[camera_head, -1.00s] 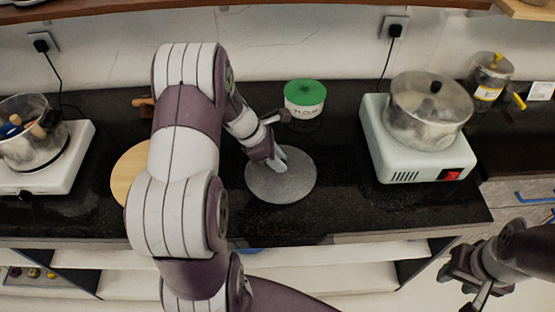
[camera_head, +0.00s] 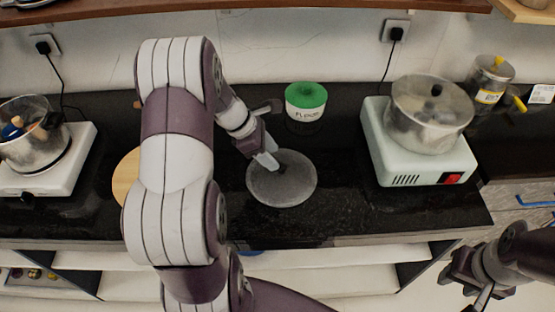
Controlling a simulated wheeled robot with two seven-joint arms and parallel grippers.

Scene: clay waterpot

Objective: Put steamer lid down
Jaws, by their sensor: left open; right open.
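The steamer lid (camera_head: 284,183), a round flat grey disc, lies on the black counter in the middle of the view. My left gripper (camera_head: 268,161) is open at the lid's upper left part, its fingers over the lid near its centre. Whether the fingers touch the lid I cannot tell. The lid's knob is not clearly visible. My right gripper (camera_head: 468,283) is open and empty at the lower right, in front of the counter and far from the lid.
A pale cooker (camera_head: 420,165) carries a lidded metal pot (camera_head: 428,118) on the right. A green-topped container (camera_head: 306,103) stands behind the lid. A round wooden board (camera_head: 126,178) is partly hidden by my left arm. Counter right of the lid is clear.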

